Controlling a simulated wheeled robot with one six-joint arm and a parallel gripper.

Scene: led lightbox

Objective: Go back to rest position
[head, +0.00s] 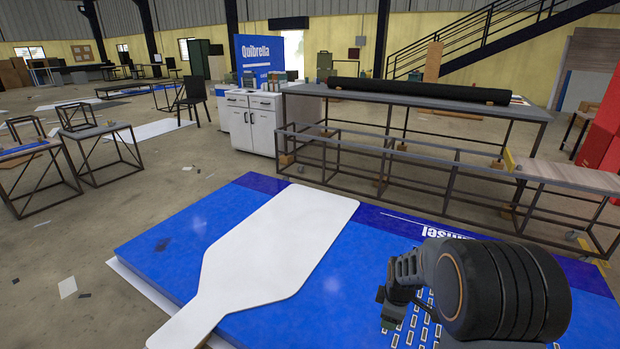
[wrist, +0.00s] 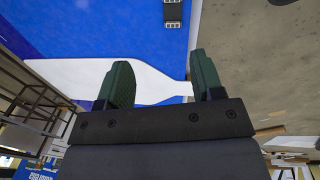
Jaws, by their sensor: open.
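My gripper (wrist: 160,82) shows in the wrist view with its two dark green fingers spread apart and nothing between them. In the head view my arm is folded at the lower right, over the blue panel; the fingers are hard to make out there. The blue panel (head: 170,250) lies low and flat, with white lettering and a white bottle-shaped board (head: 280,240) on top of it. The board also shows beyond the fingers in the wrist view (wrist: 150,80), apart from them.
A long metal-framed table (head: 420,105) with a black roll (head: 420,90) stands behind the panel. A white cabinet (head: 250,125) is beside it. Small tables (head: 95,130) stand at the left. Scraps (head: 67,287) lie on the floor. Open floor lies left of the panel.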

